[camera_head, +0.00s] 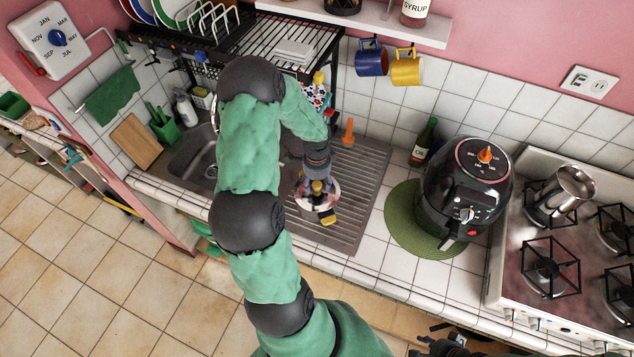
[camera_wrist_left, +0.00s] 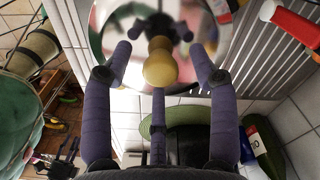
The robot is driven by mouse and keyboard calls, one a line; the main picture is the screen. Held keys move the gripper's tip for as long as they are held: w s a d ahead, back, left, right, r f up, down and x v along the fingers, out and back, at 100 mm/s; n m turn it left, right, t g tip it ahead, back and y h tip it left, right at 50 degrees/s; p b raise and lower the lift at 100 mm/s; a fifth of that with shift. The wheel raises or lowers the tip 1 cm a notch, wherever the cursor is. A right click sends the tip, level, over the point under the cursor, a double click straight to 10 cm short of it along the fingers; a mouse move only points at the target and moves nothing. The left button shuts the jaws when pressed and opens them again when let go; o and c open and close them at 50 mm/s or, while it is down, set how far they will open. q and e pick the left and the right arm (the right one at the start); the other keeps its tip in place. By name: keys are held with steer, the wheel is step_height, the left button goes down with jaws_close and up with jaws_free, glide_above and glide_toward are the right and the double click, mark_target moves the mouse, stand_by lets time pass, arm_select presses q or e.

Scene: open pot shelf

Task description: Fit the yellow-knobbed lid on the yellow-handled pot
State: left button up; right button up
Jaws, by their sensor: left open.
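The lid (camera_wrist_left: 112,42) is a shiny round disc with a yellow knob (camera_wrist_left: 158,68), in the left wrist view. My left gripper (camera_wrist_left: 158,75) is open, with its three purple fingers spread around the knob and apparently no finger closed on it. In the head view my left gripper (camera_head: 318,184) is over the drainboard, directly above a pale round rim (camera_head: 303,207). A yellow handle (camera_head: 328,218) sticks out at its front, seemingly the pot's. The pot is mostly hidden, and I cannot tell whether the lid sits flush. Part of my right gripper (camera_head: 440,345) shows at the bottom edge.
The ribbed drainboard (camera_head: 362,200) has free room to the right. An orange-red item (camera_head: 348,131) stands behind the gripper. A green mat (camera_head: 400,225), black air fryer (camera_head: 463,190), green bottle (camera_head: 424,142) and stove (camera_head: 515,245) are to the right. A dish rack (camera_head: 285,30) stands behind.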

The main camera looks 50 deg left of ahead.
arm_select(q)
steer(key=shift+r, duration=0.1)
step_height(320, 180, up, 12)
stand_by(0.5)
steer(key=shift+s, duration=0.1)
stand_by(0.5)
